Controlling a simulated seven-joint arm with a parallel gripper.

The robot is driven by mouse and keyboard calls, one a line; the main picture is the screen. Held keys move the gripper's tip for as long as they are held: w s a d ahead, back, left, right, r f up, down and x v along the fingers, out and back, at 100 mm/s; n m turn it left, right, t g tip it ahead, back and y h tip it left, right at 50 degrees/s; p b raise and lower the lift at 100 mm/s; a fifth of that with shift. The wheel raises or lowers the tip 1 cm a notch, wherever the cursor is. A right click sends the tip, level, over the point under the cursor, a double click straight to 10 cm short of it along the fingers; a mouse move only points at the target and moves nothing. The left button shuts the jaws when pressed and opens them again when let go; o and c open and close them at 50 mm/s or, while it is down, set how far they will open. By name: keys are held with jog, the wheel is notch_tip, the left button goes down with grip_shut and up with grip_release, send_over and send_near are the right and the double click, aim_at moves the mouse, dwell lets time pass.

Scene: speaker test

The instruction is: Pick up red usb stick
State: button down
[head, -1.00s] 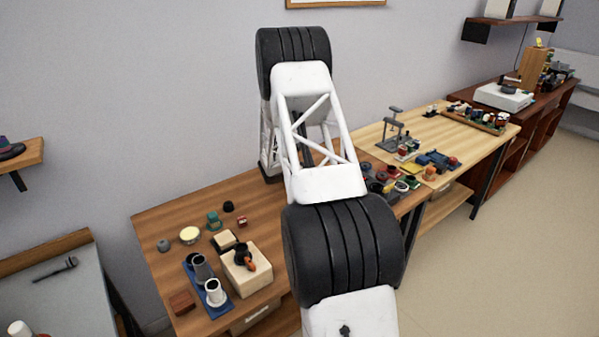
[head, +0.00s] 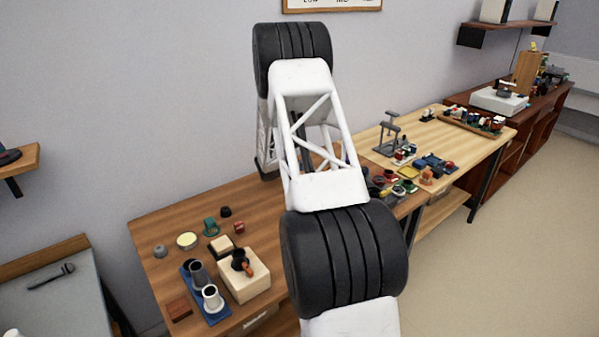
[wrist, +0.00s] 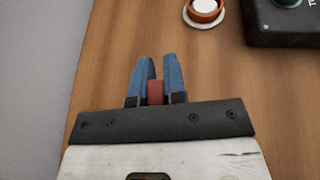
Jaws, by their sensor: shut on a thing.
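In the wrist view my gripper (wrist: 157,62) has two blue fingers, with a small red block-like thing between them near their base. I take this to be the red usb stick (wrist: 155,93); only part of it shows and its shape is hard to tell. The fingers are shut on it, above a brown wooden tabletop (wrist: 108,75). In the head view my own arm hides the gripper and the stick.
In the wrist view an orange ring-shaped thing with a white centre (wrist: 205,10) and a black box (wrist: 285,25) lie ahead to the right. A grey wall (wrist: 30,80) is at the left. In the head view, the near table (head: 150,235) holds cups and a wooden block (head: 245,280).

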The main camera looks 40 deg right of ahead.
notch_tip(320, 180, up, 6)
jog(key=shift+r, duration=0.15)
